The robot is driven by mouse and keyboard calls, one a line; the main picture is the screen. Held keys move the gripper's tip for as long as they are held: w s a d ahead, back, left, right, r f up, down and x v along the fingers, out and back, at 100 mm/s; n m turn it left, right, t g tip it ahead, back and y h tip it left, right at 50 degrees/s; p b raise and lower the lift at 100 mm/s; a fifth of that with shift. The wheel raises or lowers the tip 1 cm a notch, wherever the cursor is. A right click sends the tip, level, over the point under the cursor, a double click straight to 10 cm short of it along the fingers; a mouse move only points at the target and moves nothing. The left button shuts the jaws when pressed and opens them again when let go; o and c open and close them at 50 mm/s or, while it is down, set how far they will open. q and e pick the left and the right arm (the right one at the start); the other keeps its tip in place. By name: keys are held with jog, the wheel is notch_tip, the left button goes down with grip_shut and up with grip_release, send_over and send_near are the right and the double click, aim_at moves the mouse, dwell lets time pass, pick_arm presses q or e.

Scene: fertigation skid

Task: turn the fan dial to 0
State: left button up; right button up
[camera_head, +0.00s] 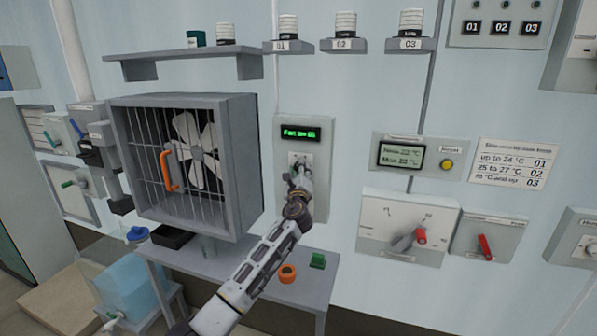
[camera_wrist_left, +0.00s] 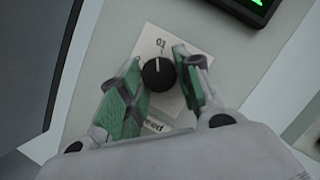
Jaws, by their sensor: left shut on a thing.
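The fan dial (camera_wrist_left: 158,76) is a round black knob with a white pointer line on a white label plate in the left wrist view. The line points up, roughly toward the printed "01". Below the dial, part of a word ending in "eed" shows. My left gripper (camera_head: 299,172) is at the dial, its green-padded fingers on either side of it, shut on it; in the head view it hides most of the dial. The display (camera_head: 300,133) above shows green text that seems to read "Fan on 01". My right gripper is in neither view.
The caged fan (camera_head: 185,165) with an orange handle (camera_head: 166,172) juts out left of the dial panel. A shelf table (camera_head: 235,268) below holds an orange ring (camera_head: 287,273) and a green block (camera_head: 318,260). A red-tipped selector (camera_head: 409,240) is on the right.

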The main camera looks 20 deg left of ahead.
pick_arm(q)
jog(key=shift+r+n+g+p, duration=0.1)
jog(key=shift+n+g+p, duration=0.75)
jog(key=shift+n, duration=1.1)
jog(key=shift+r+n+g+p, duration=0.15)
jog(key=shift+n+g+p, duration=0.7)
jog(key=shift+n, duration=1.15)
jog(key=shift+r+n+g+p, duration=0.1)
jog(key=shift+n+g+p, duration=0.4)
jog(key=shift+n+p, duration=1.05)
jog(key=shift+n+b, duration=0.4)
jog(key=o, duration=1)
jog(key=shift+s, duration=0.1)
jog(key=shift+v, duration=5.9)
